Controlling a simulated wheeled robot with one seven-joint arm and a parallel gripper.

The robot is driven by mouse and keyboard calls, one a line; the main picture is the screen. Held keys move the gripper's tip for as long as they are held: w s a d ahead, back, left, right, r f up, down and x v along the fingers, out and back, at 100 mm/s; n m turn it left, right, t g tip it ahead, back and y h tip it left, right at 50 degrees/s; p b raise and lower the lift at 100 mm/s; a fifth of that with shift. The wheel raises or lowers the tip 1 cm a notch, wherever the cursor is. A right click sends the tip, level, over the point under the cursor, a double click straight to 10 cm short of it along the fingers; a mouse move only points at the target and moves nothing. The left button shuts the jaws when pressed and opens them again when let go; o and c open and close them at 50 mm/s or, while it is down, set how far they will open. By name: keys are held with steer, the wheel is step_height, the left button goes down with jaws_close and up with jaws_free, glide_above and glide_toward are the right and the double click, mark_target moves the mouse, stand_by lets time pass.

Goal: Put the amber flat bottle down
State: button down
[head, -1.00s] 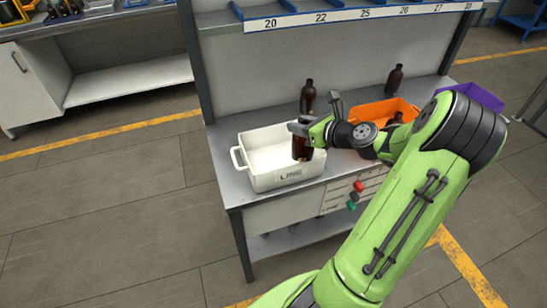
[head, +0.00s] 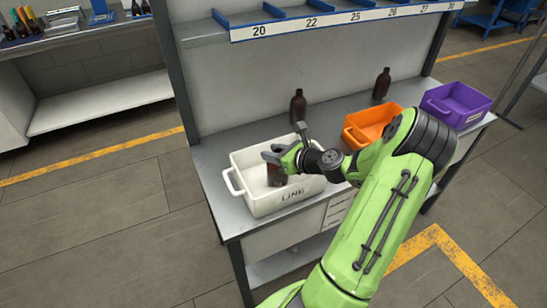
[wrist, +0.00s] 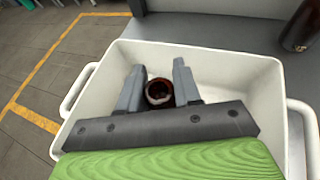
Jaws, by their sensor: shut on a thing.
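My gripper (head: 274,156) is shut on the amber flat bottle (head: 275,175) and holds it upright in the white bin (head: 238,183) marked LINE. In the wrist view the bottle's open mouth (wrist: 159,92) shows between the two grey fingers. The white bin's inner wall (wrist: 225,70) surrounds it with space at both sides. The bottle's lower part is hidden, so I cannot tell whether it touches the bin floor.
One brown bottle (head: 298,106) stands behind the white bin and another (head: 382,84) stands farther right. An orange bin (head: 372,124) and a purple bin (head: 455,103) sit to the right on the metal bench. A blue-edged shelf (head: 330,20) hangs above.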

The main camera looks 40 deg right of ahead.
steer(key=c, duration=0.8)
jaws_free()
